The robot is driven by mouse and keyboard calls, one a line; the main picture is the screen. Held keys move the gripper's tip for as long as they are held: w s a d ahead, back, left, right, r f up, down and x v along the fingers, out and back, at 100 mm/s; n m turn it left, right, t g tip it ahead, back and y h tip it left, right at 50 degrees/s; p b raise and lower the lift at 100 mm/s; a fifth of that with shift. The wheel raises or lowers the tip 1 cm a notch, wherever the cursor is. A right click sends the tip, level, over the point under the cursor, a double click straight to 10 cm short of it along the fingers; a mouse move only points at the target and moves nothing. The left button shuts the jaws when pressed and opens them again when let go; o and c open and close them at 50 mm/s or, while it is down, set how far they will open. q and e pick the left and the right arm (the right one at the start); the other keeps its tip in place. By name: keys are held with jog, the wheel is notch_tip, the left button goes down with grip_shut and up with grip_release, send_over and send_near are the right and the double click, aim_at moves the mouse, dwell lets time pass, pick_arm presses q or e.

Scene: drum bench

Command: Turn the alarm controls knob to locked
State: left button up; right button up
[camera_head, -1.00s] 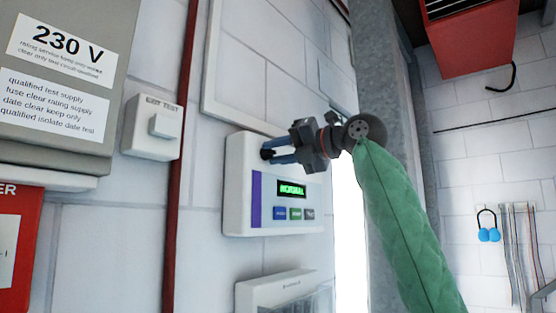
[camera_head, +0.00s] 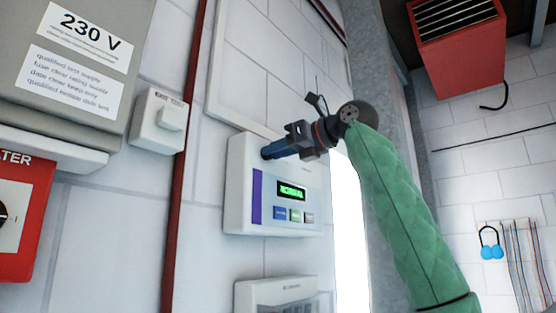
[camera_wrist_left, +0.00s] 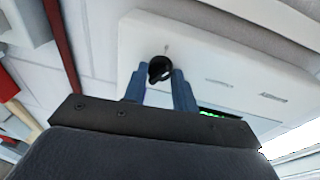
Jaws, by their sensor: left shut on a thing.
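The alarm controls panel (camera_head: 236,190) is a white box on the wall with a purple stripe. Its green-lit display (camera_head: 291,190) appears to read NORMAL, slightly blurred, above several small buttons. My left gripper (camera_head: 268,153) reaches in from the right to the panel's upper left, and its blue fingers hide the knob in the head view. In the left wrist view the black knob (camera_wrist_left: 159,70) sits between the fingertips, and the gripper is shut on it. The knob's small marking is too blurred to read. My right gripper is not in view.
A white exit switch (camera_head: 158,121) and a grey 230 V box (camera_head: 75,75) are on the wall at left, beyond a red pipe (camera_head: 183,155). A white box (camera_head: 276,293) is below the panel. A grey metal column (camera_head: 368,75) stands to the right.

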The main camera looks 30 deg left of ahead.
pick_arm(q)
jog(key=shift+f+n+t+b, duration=0.1)
jog(key=shift+n+t+b, duration=0.35)
jog(key=shift+n, duration=0.85)
jog(key=shift+n+t+b, duration=0.15)
jog(key=shift+n+b, duration=0.5)
jog(key=shift+n, duration=0.65)
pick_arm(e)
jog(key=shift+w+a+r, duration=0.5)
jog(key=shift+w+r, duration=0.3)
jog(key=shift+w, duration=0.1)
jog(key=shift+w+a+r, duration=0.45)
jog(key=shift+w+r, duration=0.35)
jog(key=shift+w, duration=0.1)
pick_arm(q)
jog(key=o, duration=1)
jog(key=shift+c, duration=0.2)
jog(key=d+r+b, duration=0.1)
jog(key=d+b, duration=0.2)
jog(key=d, duration=0.4)
jog(key=shift+s+d, duration=0.3)
jog(key=shift+d, duration=0.05)
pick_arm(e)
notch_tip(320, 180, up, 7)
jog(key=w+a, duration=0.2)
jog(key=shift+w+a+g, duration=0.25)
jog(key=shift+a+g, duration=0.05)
